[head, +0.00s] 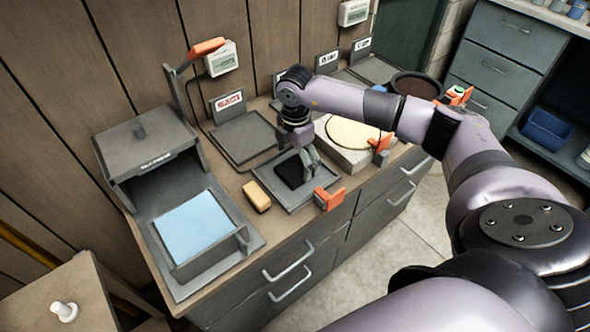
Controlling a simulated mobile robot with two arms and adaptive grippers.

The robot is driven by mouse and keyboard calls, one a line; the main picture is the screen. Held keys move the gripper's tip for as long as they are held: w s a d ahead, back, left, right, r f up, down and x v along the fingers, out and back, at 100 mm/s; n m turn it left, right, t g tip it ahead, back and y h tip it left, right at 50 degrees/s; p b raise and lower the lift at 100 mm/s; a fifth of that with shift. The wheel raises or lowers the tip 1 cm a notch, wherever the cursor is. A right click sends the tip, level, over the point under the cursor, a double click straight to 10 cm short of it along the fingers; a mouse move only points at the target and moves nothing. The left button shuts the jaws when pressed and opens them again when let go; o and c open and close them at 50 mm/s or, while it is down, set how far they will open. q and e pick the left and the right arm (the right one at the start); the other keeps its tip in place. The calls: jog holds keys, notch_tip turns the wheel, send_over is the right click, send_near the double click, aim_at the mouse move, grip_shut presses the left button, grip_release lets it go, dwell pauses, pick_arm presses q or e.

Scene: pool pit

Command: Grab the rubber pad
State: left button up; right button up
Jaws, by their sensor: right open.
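A black square pad (287,173), which looks like the rubber pad, lies in a shallow grey tray (294,206) on the wooden counter. My right gripper (311,165) points down over the right part of this tray, at the pad's right edge. Its jaws are open, and they hide part of the pad and tray. I cannot tell whether a finger touches the pad. My left gripper is not in view.
A tan block (257,196) lies left of the tray. A grey press-like device with a light blue sheet (198,226) stands at the counter's left. A cream disc (353,132) sits on a pale base behind right.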

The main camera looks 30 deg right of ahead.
aim_at(295, 169)
notch_tip(295, 169, down, 3)
jog(key=shift+w+f, duration=0.1)
jog(key=shift+f, duration=0.05)
jog(key=c, duration=1.4)
